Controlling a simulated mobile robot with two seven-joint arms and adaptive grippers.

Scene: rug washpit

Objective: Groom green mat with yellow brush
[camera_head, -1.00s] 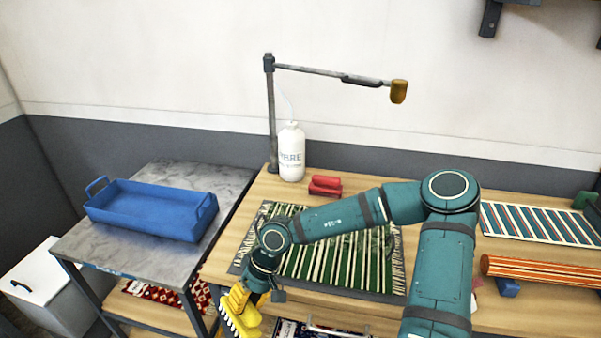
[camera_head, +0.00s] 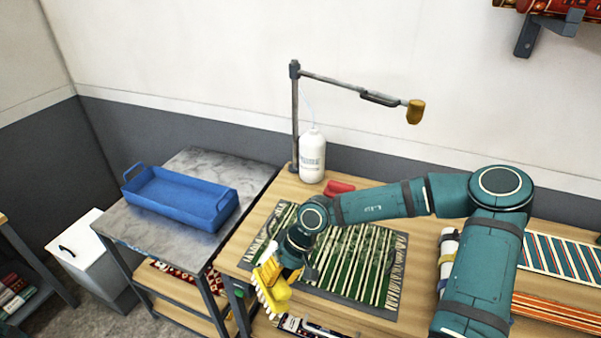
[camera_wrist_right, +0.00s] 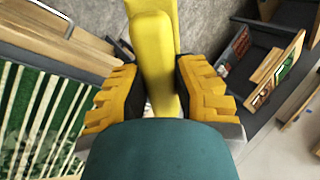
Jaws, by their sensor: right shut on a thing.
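The green mat (camera_head: 352,268) with cream stripes and fringed ends lies flat on the wooden table, partly hidden by my right arm. It also shows at the left of the right wrist view (camera_wrist_right: 40,115). My right gripper (camera_head: 284,268) is beyond the mat's front left corner, near the table's front edge. It is shut on the yellow brush (camera_head: 272,290), whose pale bristles face left in the head view. The brush's yellow handle (camera_wrist_right: 153,60) stands between the two fingers in the right wrist view. My left gripper is not in view.
A blue tray (camera_head: 180,195) sits on a grey side table (camera_head: 200,160) to the left. A white bottle (camera_head: 312,157), a lamp-like arm (camera_head: 350,88) and a red block (camera_head: 338,187) stand behind the mat. Striped mats (camera_head: 560,262) lie at right.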

